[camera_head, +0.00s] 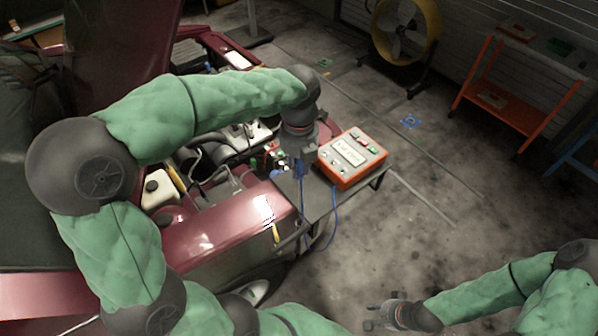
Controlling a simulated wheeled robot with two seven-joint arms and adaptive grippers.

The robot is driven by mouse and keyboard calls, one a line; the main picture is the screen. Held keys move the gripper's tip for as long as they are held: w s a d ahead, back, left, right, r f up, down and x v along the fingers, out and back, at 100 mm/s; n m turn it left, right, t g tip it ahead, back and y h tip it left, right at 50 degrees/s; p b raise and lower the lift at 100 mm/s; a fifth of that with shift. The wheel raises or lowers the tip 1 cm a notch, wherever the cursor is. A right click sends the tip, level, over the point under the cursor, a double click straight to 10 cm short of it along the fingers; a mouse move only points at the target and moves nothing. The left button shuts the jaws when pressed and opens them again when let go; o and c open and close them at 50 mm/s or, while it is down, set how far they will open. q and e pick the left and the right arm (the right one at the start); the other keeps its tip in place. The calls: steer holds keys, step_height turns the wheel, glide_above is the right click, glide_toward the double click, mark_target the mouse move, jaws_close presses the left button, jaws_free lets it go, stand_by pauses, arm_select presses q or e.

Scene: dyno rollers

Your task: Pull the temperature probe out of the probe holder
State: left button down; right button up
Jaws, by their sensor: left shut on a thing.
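My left gripper (299,168) points down over the near left part of a small grey table beside the car. It is shut on the temperature probe, which is mostly hidden by the fingers. A blue cable (334,212) hangs from just below the fingers and loops over the table's front edge. I cannot make out the probe holder or whether the probe is still in it. My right gripper (374,318) is low in the picture, empty, with its fingers apart, away from the table.
An orange-red box (352,157) with a display and buttons sits on the grey table (319,203), right of my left gripper. The dark red car (235,232) with its open engine bay is on the left. A yellow fan (405,32) and orange cart (531,94) stand at the back.

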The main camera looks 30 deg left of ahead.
arm_select(q)
steer(key=shift+r, duration=0.6)
steer(key=shift+r+p, duration=0.15)
steer(key=shift+p, duration=0.4)
steer(key=p, duration=0.9)
steer(key=shift+w+a+r, duration=0.1)
steer(key=shift+r, duration=0.25)
steer(key=shift+f+p, duration=0.15)
steer(key=shift+p, duration=0.85)
steer(key=shift+f, duration=0.15)
